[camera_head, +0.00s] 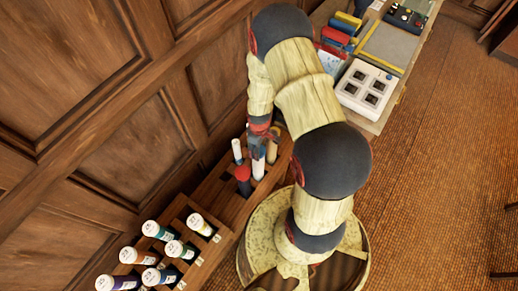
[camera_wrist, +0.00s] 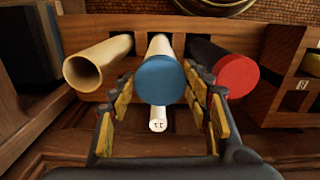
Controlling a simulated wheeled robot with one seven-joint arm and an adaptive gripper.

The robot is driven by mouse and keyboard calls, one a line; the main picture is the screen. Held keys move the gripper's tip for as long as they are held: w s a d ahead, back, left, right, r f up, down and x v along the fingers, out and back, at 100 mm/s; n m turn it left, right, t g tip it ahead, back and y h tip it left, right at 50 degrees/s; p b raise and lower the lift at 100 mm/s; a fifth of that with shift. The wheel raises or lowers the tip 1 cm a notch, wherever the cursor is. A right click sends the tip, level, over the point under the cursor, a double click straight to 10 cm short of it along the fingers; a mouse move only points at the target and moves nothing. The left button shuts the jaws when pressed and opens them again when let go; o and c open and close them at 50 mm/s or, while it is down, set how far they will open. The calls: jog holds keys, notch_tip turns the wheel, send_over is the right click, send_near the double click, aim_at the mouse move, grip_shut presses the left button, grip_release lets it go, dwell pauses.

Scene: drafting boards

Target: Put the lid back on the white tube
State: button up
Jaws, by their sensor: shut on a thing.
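My gripper (camera_wrist: 162,108) is shut on a round blue lid (camera_wrist: 160,80), with its yellow-padded fingers on either side of it. The white tube (camera_wrist: 159,46) stands in the middle slot of a wooden rack, directly behind the lid in the wrist view. The lid hides the tube's mouth, and I cannot tell whether the lid is seated or a small gap remains. In the head view, the white tube (camera_head: 258,169) stands under my gripper (camera_head: 262,148), which partly hides the lid.
A cream tube (camera_wrist: 98,63) with an open mouth stands left of the white tube; a dark tube with a red lid (camera_wrist: 237,77) stands right. A slim white roll (camera_wrist: 158,123) is close by. A desk (camera_head: 385,112) stands behind.

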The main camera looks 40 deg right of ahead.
dwell(0.3)
jog(key=o, duration=0.8)
jog(key=o, duration=0.3)
jog(key=shift+o, duration=1.1)
jog(key=shift+r+p, duration=2.5)
jog(key=shift+r, duration=1)
jog(key=shift+c, duration=1.2)
